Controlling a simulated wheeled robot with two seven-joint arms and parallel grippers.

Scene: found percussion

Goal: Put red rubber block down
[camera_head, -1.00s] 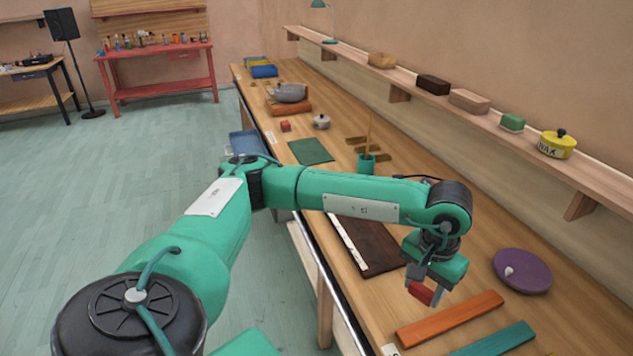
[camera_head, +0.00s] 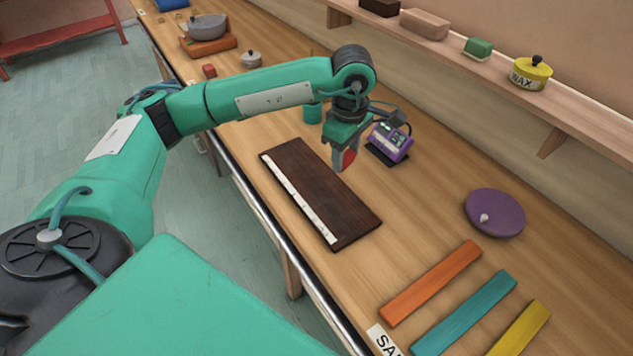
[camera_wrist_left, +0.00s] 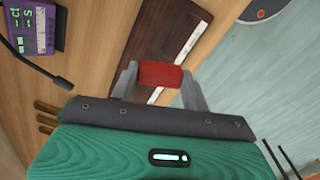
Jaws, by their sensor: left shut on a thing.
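The red rubber block (camera_wrist_left: 160,75) is held between the fingers of my left gripper in the left wrist view. In the head view the red block (camera_head: 349,158) shows at the fingertips of my left gripper (camera_head: 345,160). The gripper points down above the bench, near the far right edge of a dark brown board with a pale strip (camera_head: 328,198). In the left wrist view the dark board (camera_wrist_left: 155,45) lies below and beyond the block. The block appears held above the surface; the exact gap cannot be told. My right gripper is not in view.
A purple device with a display (camera_head: 390,142) stands close to the right of the gripper. A purple disc (camera_head: 495,213) and orange (camera_head: 432,282), teal (camera_head: 465,312) and yellow (camera_head: 517,332) bars lie nearer. A wall shelf (camera_head: 480,90) runs along the right. Bare wood lies between board and disc.

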